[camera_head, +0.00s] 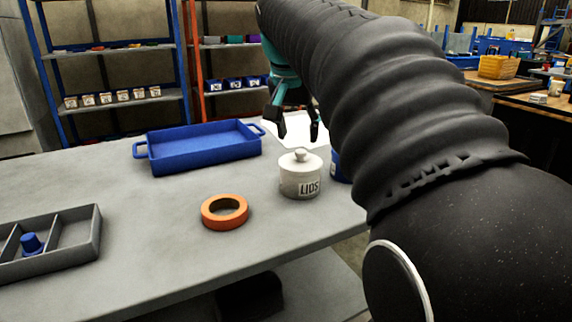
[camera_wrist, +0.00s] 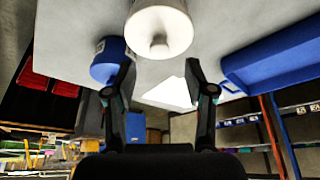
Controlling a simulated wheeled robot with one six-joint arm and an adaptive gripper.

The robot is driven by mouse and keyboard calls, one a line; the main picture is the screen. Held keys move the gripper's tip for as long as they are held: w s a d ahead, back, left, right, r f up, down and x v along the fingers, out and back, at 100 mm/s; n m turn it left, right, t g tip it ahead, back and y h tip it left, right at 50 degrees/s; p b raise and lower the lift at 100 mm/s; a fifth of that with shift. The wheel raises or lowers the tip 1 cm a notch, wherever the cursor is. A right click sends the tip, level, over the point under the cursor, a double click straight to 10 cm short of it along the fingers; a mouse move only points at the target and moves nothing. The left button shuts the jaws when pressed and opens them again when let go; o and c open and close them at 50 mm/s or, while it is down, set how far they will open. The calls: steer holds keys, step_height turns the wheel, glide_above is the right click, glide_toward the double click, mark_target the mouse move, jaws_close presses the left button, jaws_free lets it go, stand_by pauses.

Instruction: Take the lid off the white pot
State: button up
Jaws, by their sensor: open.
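The white pot (camera_head: 300,182) stands upright on the grey table and carries a "LIDS" label. Its lid (camera_head: 300,160) is on top, with a round knob in the middle. In the wrist view the white pot's lid (camera_wrist: 161,22) shows at the top centre, its knob (camera_wrist: 159,45) pointing toward the camera side. My gripper (camera_head: 298,136) is open and empty, above and behind the pot in the head view, apart from the knob. In the wrist view my gripper (camera_wrist: 160,78) has its two fingers spread wide, with the lid beyond their tips.
A blue container (camera_head: 340,166) stands right behind the pot, partly hidden by my arm. A blue tray (camera_head: 204,167) lies at the back. An orange ring (camera_head: 225,212) lies left of the pot. A grey divided box (camera_head: 98,238) sits at the left. Bare table lies between them.

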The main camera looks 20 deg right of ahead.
mark_target(301, 151)
steer(key=shift+x, duration=2.8)
steer(key=shift+d+r, duration=0.1)
steer(key=c, duration=1)
